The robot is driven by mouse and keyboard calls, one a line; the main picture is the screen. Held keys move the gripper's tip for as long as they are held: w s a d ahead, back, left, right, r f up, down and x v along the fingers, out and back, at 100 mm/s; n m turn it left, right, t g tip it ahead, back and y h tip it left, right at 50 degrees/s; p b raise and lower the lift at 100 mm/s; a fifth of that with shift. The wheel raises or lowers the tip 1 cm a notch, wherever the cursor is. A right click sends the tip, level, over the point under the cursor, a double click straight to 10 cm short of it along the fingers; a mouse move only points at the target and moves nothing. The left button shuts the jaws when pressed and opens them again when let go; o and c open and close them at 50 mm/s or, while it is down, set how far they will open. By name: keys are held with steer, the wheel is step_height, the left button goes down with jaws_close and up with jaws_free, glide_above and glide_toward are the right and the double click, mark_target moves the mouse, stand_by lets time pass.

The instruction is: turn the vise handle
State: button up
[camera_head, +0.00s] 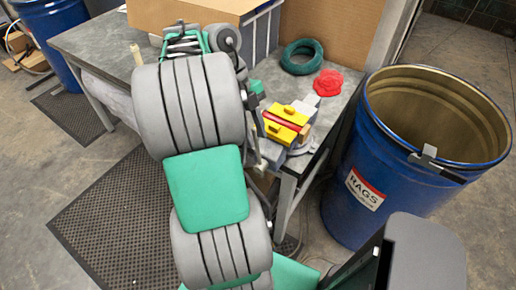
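The vise (285,128) is on the right end of the grey workbench, with yellow blocks on top, a red strip between them and a bluish-grey body. A thin metal rod, which looks like the vise handle (256,143), hangs on its left side, close to the edge of my arm. My grey and green arm covers the middle of the view and hides the area left of the vise. What looks like part of my gripper (257,88) shows as small green and dark pieces just above and left of the vise. Its fingers cannot be made out, nor any contact with the handle.
A green ring-shaped coil (302,57) and a red lobed object (328,83) lie on the workbench (97,47) behind the vise. A blue rags drum (355,160) stands close at the right. A cardboard box (180,12) is at the back. A black mat (110,215) lies on the floor.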

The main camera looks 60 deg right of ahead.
mark_target(257, 141)
steer(key=b+x, duration=0.1)
steer(key=x, duration=0.2)
steer(key=shift+s+f, duration=0.1)
steer(key=shift+f, duration=0.15)
steer(key=shift+c, duration=0.2)
jaws_close()
stand_by(1.0)
